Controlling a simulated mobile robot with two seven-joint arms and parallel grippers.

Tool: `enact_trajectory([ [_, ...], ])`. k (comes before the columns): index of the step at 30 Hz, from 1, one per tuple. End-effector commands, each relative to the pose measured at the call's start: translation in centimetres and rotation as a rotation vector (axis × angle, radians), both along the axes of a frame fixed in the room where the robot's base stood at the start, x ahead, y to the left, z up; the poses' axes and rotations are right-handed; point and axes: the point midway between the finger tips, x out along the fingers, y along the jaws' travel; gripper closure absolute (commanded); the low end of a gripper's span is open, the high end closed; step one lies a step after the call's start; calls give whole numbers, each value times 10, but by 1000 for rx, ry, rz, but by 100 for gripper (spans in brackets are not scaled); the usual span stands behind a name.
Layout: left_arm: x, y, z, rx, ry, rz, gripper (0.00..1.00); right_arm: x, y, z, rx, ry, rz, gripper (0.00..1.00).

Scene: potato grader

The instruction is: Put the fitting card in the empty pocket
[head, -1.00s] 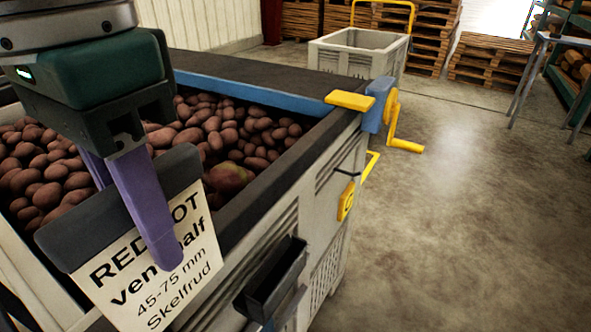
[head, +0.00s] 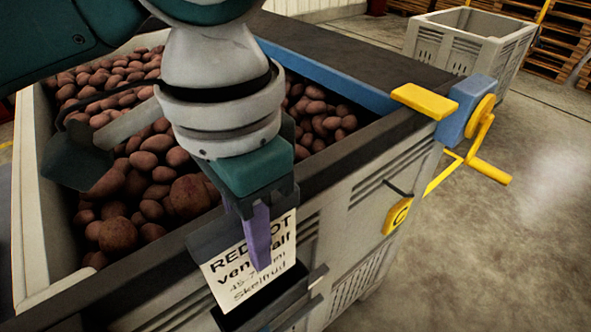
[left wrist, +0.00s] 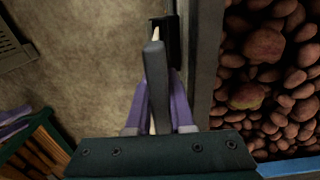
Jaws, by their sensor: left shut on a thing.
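My left gripper (head: 259,248) has purple fingers shut on the card (head: 228,282), a cream label with a dark strip along its top. The card hangs slightly tilted at the outer side of the potato bin. Its lower edge is at the mouth of the dark pocket (head: 262,313); I cannot tell if it is inside. In the left wrist view the card's dark strip (left wrist: 155,75) shows edge-on between the fingers, with the black pocket (left wrist: 171,35) just beyond. My right gripper is not in view.
The large grey bin (head: 30,225) is full of red potatoes (head: 150,160). A blue bracket with a yellow crank (head: 487,125) and yellow fittings stick out at the bin's right corner. A second grey bin (head: 470,45) stands behind. The floor at right is clear.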

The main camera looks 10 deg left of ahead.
Motion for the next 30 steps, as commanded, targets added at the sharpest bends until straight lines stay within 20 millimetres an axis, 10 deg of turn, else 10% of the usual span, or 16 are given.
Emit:
enact_trajectory([
  [15, 0, 0, -75, 1, 1, 1, 100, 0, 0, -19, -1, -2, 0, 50],
  [29, 0, 0, -83, -1, -2, 0, 100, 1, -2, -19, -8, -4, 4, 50],
  [30, 0, 0, -82, 0, -2, -1, 75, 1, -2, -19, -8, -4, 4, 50],
])
